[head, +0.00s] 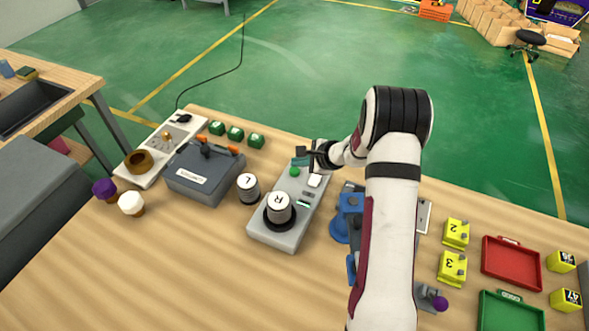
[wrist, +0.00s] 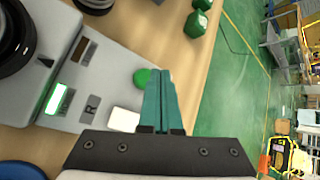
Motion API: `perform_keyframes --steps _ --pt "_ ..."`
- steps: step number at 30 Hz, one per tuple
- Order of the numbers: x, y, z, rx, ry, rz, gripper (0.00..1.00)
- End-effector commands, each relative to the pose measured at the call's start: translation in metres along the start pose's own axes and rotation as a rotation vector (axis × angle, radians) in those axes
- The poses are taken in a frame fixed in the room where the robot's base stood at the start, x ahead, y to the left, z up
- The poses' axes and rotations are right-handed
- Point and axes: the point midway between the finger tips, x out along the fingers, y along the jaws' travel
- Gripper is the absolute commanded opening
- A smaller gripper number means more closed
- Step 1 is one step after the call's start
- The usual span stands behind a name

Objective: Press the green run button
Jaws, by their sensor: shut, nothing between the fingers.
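The green run button (head: 295,171) is a small round green button at the far end of a grey device (head: 262,230). In the wrist view the green button (wrist: 142,77) shows just left of the fingertips. My gripper (head: 301,161) is shut and empty, its teal fingers (wrist: 158,76) together. The fingertips are beside the button, close to it; whether they touch it I cannot tell. A white square button (wrist: 123,120) sits next to the green one on the device, nearer the gripper's base. A lit green display (wrist: 58,98) is also on the device.
A jar marked R (head: 279,207) stands on the device, and a jar marked L (head: 248,188) stands to its left. Green blocks (head: 235,132) sit at the back edge. A blue fixture (head: 347,215) stands close on the right, partly hidden by my arm.

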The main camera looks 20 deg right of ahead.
Motion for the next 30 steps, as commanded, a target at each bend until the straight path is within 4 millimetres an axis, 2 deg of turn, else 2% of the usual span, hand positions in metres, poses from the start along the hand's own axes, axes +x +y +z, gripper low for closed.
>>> perform_keyframes --steps 30 --pt "0.0051 0.0038 -0.0038 0.001 0.0 0.001 0.0"
